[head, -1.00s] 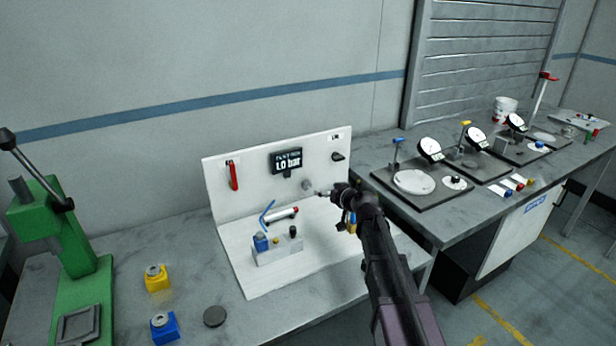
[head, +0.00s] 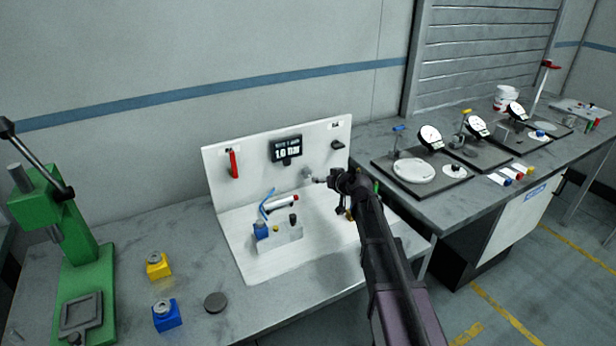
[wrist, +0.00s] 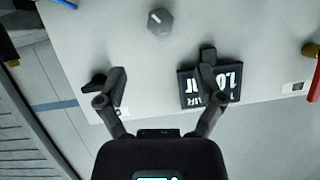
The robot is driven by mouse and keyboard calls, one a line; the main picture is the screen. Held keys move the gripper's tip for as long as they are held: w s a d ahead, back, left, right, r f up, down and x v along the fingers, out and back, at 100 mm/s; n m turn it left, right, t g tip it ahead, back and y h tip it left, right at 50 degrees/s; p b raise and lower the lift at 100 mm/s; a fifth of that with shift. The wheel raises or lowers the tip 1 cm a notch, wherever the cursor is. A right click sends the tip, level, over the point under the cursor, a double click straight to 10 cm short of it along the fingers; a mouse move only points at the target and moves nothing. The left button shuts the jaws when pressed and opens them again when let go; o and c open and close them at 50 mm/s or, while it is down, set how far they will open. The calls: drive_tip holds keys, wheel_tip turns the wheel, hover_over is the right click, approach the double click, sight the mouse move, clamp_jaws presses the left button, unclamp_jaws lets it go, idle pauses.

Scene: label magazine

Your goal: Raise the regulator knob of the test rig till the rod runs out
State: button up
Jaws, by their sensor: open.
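The test rig is a white panel and base (head: 232,208) on the grey bench. Its small grey regulator knob (head: 307,172) is on the upright panel, below and right of the black display (head: 286,149), which reads 1.0 bar. In the wrist view the knob (wrist: 160,21) is a grey faceted piece, beyond the fingertips and between their lines. My gripper (head: 320,181) is just right of the knob in the head view. In the wrist view my gripper (wrist: 163,66) is open and empty, apart from the knob. A white cylinder with a red end (head: 282,207) lies on the rig; no extended rod is discernible.
A black lever knob (head: 338,145) and a red handle (head: 233,164) are on the panel. In the wrist view my right finger overlaps the display (wrist: 228,86). A green press (head: 75,245) and yellow (head: 158,266) and blue blocks (head: 166,315) stand left.

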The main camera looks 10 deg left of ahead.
sight(308, 174)
drive_tip(key=b+x, duration=0.4)
drive_tip(key=x, duration=0.7)
drive_tip(key=shift+w, duration=0.1)
drive_tip(key=c, duration=1.1)
